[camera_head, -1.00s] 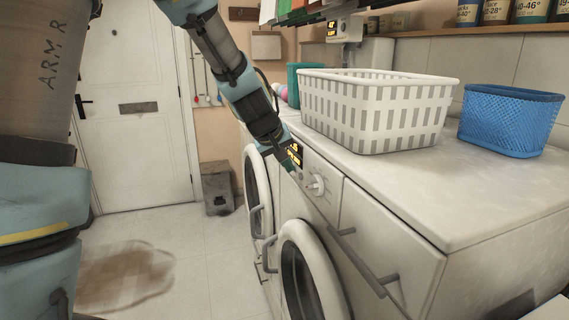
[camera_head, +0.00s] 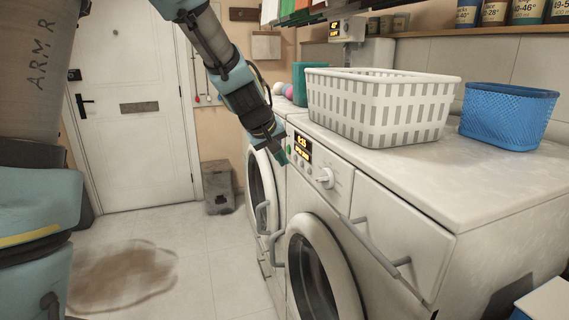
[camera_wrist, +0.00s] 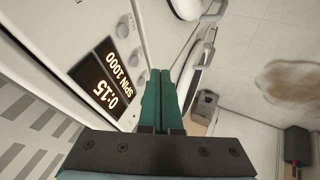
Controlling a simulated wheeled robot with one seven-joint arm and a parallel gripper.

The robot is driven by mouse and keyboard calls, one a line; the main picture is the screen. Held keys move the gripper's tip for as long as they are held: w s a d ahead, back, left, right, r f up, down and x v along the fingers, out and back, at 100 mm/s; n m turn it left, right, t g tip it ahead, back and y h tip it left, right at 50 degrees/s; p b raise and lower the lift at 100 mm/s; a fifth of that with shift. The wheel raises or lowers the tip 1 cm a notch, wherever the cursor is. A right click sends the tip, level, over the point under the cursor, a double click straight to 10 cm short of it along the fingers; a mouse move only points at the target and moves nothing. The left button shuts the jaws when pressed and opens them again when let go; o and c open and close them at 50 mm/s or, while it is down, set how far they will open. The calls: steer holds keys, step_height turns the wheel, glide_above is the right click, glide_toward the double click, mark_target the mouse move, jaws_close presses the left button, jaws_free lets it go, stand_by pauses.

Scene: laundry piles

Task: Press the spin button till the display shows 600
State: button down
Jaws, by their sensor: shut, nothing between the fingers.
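The front washing machine (camera_head: 400,205) has a dark display (camera_head: 302,146) with lit orange text. In the wrist view the display (camera_wrist: 105,78) shows upside down and reads 0:15 and SPIN 1000. A white knob (camera_head: 325,179) sits to the right of and below the display in the head view. Round pale buttons (camera_wrist: 123,28) show beside the display in the wrist view; which one is spin I cannot tell. My gripper (camera_head: 283,160) is shut and empty, its green fingers (camera_wrist: 158,76) near the panel at the display's left side. A gap seems to separate tips and panel.
A white laundry basket (camera_head: 375,105) and a blue basket (camera_head: 508,117) stand on the machine top. A second machine (camera_head: 262,175) stands behind. The floor to the left is open, with a brown stain (camera_head: 125,275).

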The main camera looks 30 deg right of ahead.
steer(key=b+v, duration=0.1)
steer(key=v, duration=0.7)
steer(key=shift+a+r, duration=0.2)
steer(key=shift+a, duration=0.1)
steer(key=shift+s, duration=0.1)
stand_by(0.8)
steer(key=shift+a+f+b, duration=0.1)
steer(key=shift+b, duration=0.35)
steer(key=shift+a+b, duration=0.3)
steer(key=shift+b, duration=0.2)
